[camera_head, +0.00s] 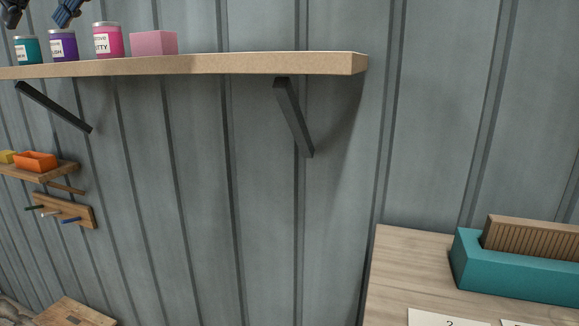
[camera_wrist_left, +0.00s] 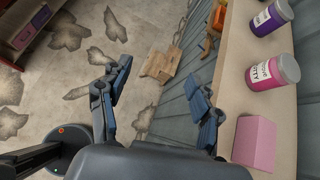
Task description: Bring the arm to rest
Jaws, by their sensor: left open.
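My left gripper (camera_head: 38,20) shows at the top left of the head view, with its two blue-black fingers apart above the high wooden shelf (camera_head: 230,64). In the left wrist view the same gripper (camera_wrist_left: 160,82) is open, with nothing between its fingers. Its right finger is close beside the shelf edge in that picture. My right gripper is not in view.
The shelf holds a teal jar (camera_head: 27,50), a purple jar (camera_head: 63,45), a pink jar (camera_head: 108,40) and a pink block (camera_head: 153,43). Below are a small rack (camera_head: 70,208) and a wooden stool (camera_head: 75,312). A teal box (camera_head: 510,272) stands on a table at the right.

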